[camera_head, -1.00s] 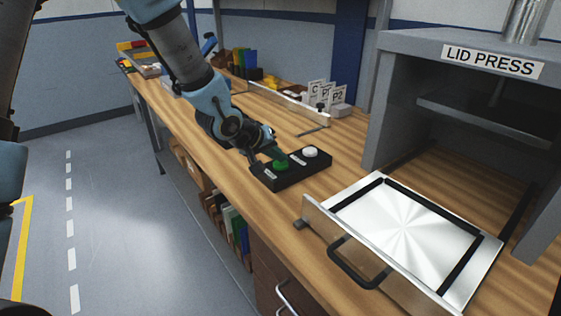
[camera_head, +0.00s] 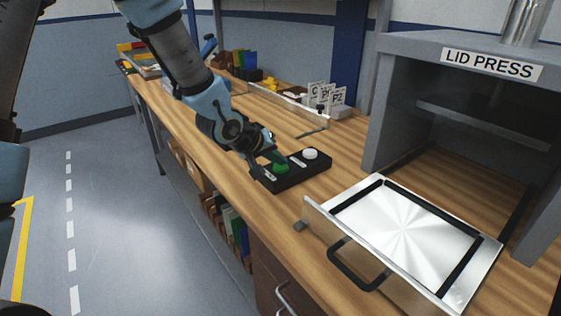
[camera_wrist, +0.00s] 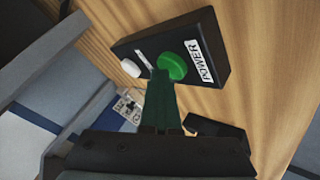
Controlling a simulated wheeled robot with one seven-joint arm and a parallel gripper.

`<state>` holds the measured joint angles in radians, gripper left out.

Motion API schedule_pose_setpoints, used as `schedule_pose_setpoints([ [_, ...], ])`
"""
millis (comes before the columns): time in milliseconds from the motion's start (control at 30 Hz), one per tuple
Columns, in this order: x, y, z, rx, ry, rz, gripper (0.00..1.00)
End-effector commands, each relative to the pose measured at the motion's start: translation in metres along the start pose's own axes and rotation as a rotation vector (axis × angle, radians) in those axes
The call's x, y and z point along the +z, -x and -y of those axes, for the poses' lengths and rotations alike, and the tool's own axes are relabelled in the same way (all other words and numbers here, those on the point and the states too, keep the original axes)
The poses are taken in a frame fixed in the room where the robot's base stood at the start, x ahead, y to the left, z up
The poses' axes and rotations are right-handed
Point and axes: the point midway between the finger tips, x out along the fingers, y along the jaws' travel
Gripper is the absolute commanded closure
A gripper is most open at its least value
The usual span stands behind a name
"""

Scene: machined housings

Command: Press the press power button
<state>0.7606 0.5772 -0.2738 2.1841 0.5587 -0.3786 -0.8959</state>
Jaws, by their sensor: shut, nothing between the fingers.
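The black control box (camera_head: 305,172) sits on the wooden bench, left of the lid press. It carries a round green button (camera_head: 281,168) and a white button (camera_head: 310,153). In the wrist view, the green button (camera_wrist: 176,66) has a POWER label (camera_wrist: 194,61) beside it, and the white button (camera_wrist: 131,68) is farther left. My gripper (camera_head: 277,157) is shut and empty, its fingers angled down at the green button. In the wrist view, the fingertips (camera_wrist: 160,74) overlap the near edge of the green button. I cannot tell whether they touch it or whether it is pressed down.
The grey lid press (camera_head: 490,65) stands at the right with its metal tray (camera_head: 318,221) pulled out, black handle (camera_head: 357,266) over the front. Small signs (camera_head: 322,95) and a low clear-sided rail (camera_head: 290,108) stand behind the box. Bench between box and press is clear.

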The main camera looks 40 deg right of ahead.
Motion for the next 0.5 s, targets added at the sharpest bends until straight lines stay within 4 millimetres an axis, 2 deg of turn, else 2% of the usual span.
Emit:
schedule_pose_setpoints([
  [267, 0.000, 0.002, 0.000, -0.002, 0.001, 0.002, 1.00],
  [500, -0.013, 0.018, -0.011, -0.002, 0.001, -0.001, 1.00],
])
